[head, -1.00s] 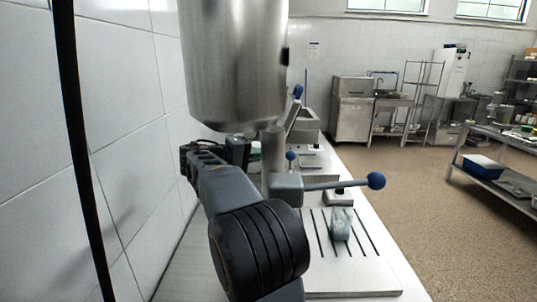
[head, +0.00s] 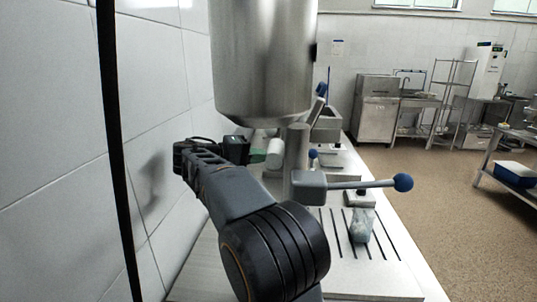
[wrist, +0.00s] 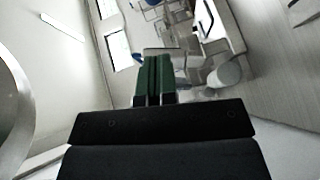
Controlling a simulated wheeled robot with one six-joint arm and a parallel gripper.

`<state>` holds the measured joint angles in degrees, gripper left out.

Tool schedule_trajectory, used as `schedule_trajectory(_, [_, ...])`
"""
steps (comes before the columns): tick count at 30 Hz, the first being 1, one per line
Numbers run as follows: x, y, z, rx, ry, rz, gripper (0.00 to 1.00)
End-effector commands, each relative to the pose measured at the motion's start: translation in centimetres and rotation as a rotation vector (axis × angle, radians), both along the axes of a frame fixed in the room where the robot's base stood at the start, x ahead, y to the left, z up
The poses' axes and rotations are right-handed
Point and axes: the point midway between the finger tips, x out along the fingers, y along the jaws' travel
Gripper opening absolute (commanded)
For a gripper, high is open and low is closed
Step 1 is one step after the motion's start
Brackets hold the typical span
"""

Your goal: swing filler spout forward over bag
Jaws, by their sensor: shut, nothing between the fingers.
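The steel filler hopper (head: 265,60) hangs above the bench, with a vertical post (head: 297,148) under it. A short pale cylinder (head: 274,153), which looks like the spout, points to the left of the post; a pale rounded piece (wrist: 225,72) also shows in the wrist view. My gripper (head: 258,155) is just left of the cylinder; whether they touch is unclear. Its green fingers (wrist: 153,80) are closed together and empty. A clear, bluish bag (head: 361,225) stands on the slotted plate (head: 338,275), right of and nearer than the post.
A lever with a blue ball (head: 403,182) sticks out right from a grey block on the post, above the bag's height. A tiled wall (head: 60,150) is close on the left. A black cable (head: 112,150) hangs in front of it. Open floor lies to the right.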

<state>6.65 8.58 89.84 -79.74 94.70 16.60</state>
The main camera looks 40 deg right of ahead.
Motion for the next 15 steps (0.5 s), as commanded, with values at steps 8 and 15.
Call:
schedule_trajectory(8, [-4.5,5.7,-4.9,0.512,0.003,0.234,0.00])
schedule_trajectory(15, [-9.9,15.3,-10.6,1.029,-0.125,0.438,0.00])
